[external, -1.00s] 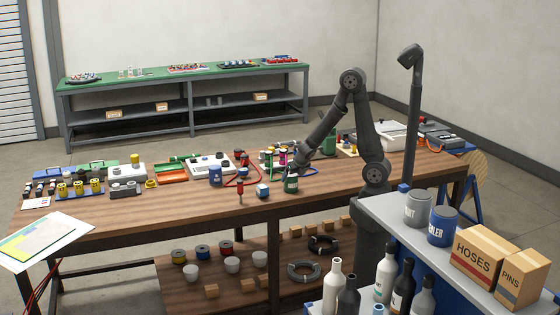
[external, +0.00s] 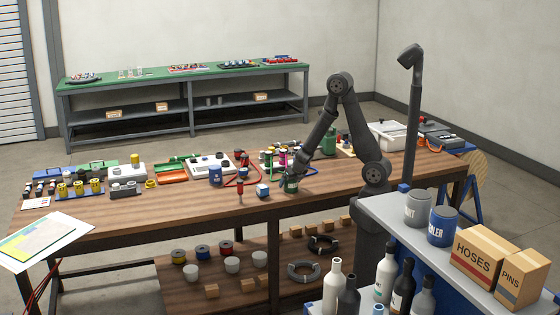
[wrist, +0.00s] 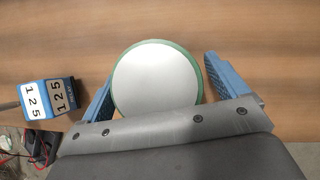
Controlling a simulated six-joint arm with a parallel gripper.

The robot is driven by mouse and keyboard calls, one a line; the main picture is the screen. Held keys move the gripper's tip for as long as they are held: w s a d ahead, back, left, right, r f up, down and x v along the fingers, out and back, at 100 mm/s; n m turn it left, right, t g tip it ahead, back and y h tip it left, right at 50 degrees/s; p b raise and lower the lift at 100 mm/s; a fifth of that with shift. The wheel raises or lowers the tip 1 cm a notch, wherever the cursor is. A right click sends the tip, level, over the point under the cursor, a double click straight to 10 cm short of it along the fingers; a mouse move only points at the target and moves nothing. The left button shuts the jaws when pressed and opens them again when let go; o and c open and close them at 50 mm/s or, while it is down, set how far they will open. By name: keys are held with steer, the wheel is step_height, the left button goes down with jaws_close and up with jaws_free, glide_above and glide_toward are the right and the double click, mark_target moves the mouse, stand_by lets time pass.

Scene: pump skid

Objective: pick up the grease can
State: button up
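The grease can (external: 290,188) is a small green can with a pale lid, standing on the wooden workbench near its front edge. In the wrist view its round lid (wrist: 157,82) with a green rim fills the middle. My gripper (external: 290,180) is down over the can in the external view, hiding part of it. In the wrist view my gripper's blue fingers (wrist: 159,72) are apart on either side of the can. A narrow gap shows at the right finger; contact at the left finger cannot be told. The can's lower part is hidden in the wrist view.
A blue-and-white cube marked 125 (wrist: 45,98) lies close to the left finger; it also shows in the external view (external: 262,190). Bare wooden bench (external: 200,207) lies left and in front.

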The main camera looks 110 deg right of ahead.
steer(key=c, duration=1.3)
steer(key=shift+r, duration=0.25)
steer(key=shift+r, duration=0.8)
steer(key=r, duration=0.1)
steer(key=s+r, duration=0.1)
steer(key=r, duration=0.1)
steer(key=shift+s+d, duration=0.15)
steer(key=s+r, duration=0.6)
steer(key=s, duration=0.4)
steer(key=shift+s+d, duration=0.15)
steer(key=shift+d, duration=0.3)
